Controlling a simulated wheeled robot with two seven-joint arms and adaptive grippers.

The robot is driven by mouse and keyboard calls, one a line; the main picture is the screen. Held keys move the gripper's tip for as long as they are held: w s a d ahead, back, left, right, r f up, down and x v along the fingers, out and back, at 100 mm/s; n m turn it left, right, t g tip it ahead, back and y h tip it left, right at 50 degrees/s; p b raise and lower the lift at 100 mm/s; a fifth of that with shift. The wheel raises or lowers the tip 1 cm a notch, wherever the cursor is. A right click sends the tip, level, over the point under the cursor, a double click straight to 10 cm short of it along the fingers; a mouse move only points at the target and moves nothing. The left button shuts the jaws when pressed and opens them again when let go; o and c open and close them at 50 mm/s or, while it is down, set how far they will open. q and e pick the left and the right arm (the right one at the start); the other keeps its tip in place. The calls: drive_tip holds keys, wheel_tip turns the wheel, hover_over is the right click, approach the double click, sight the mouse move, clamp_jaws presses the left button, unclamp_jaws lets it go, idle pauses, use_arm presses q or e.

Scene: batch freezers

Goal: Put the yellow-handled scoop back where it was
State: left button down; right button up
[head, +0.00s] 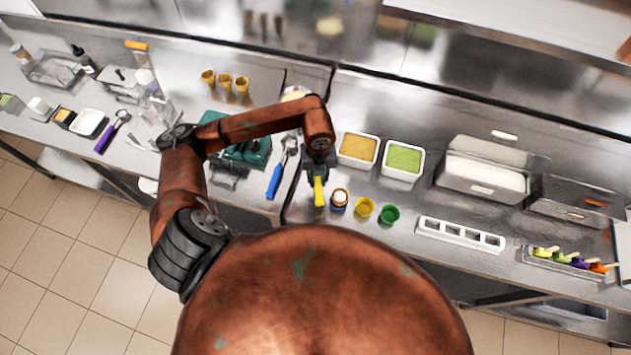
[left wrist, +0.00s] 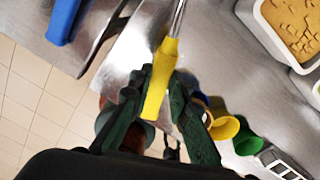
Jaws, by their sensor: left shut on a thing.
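The yellow-handled scoop (head: 319,191) is in my left gripper (head: 318,176), near the front edge of the counter in the head view. In the left wrist view its yellow handle (left wrist: 159,80) lies between the two dark green fingers of the left gripper (left wrist: 157,98), which are shut on it. Its metal shaft runs up out of the top of that view, so the scoop's head is hidden there; in the head view the arm covers it. My right gripper is in neither view.
A blue-handled scoop (head: 274,182) lies left of the gripper. A purple-handled scoop (head: 105,140) lies far left.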

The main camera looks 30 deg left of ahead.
use_arm(q)
drive_tip(key=shift+w+a+f, duration=0.1)
drive_tip(key=shift+a+f, duration=0.25)
drive_tip(key=shift+f, duration=0.1)
wheel_tip(320, 180, down, 3)
drive_tip(key=shift+a+f+p, duration=0.1)
drive_tip(key=shift+p, duration=0.55)
drive_tip(key=shift+f, duration=0.1)
drive_tip(key=shift+f, duration=0.15)
drive_tip(key=c, duration=1.8)
unclamp_jaws()
